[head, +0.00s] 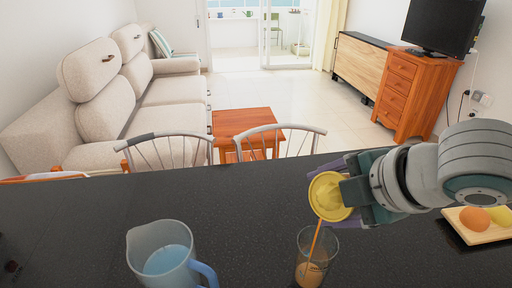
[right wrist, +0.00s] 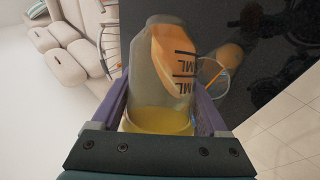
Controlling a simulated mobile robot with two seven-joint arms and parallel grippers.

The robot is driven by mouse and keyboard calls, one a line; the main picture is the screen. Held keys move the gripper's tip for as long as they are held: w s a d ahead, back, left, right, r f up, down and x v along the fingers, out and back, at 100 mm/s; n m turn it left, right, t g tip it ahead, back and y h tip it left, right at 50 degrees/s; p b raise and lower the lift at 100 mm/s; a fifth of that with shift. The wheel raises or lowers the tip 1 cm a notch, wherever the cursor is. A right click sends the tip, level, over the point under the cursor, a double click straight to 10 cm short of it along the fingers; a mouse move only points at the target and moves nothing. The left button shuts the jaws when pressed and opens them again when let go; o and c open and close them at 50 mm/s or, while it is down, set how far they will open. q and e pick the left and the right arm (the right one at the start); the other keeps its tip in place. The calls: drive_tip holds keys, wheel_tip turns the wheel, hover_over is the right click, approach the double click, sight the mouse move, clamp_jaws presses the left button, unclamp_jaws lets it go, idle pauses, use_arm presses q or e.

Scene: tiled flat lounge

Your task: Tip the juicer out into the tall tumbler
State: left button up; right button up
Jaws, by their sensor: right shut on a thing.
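My right gripper (head: 346,194) is shut on the juicer (head: 327,197), which has a yellow top and a clear body with volume marks. In the right wrist view the juicer (right wrist: 160,88) sits between the two fingers, with orange juice at its far end. The juicer is tipped over. A thin orange stream runs from its yellow top down into the tall tumbler (head: 304,272). The tumbler stands upright on the dark counter, below the juicer, with orange juice in its lower part. It also shows in the right wrist view (right wrist: 221,66). My left gripper is out of view.
A clear jug (head: 150,240) of bluish liquid with a blue handle stands left of the tumbler on the counter (head: 80,225). A wooden board (head: 473,236) with an orange and a yellow fruit lies at the right. Chairs stand beyond the counter.

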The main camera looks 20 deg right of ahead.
drive_tip(key=shift+r, duration=0.1)
idle(0.6)
drive_tip(key=shift+r+n+t+h+b, duration=0.1)
drive_tip(key=shift+n+t+h+b, duration=0.2)
drive_tip(key=shift+h+b, duration=0.1)
idle(0.4)
drive_tip(key=shift+d+f+n+h, duration=0.1)
drive_tip(key=shift+f+n+h, duration=0.2)
drive_tip(key=shift+f+h, duration=0.3)
idle(0.8)
drive_tip(key=shift+r+h, duration=0.2)
drive_tip(key=shift+h, duration=0.1)
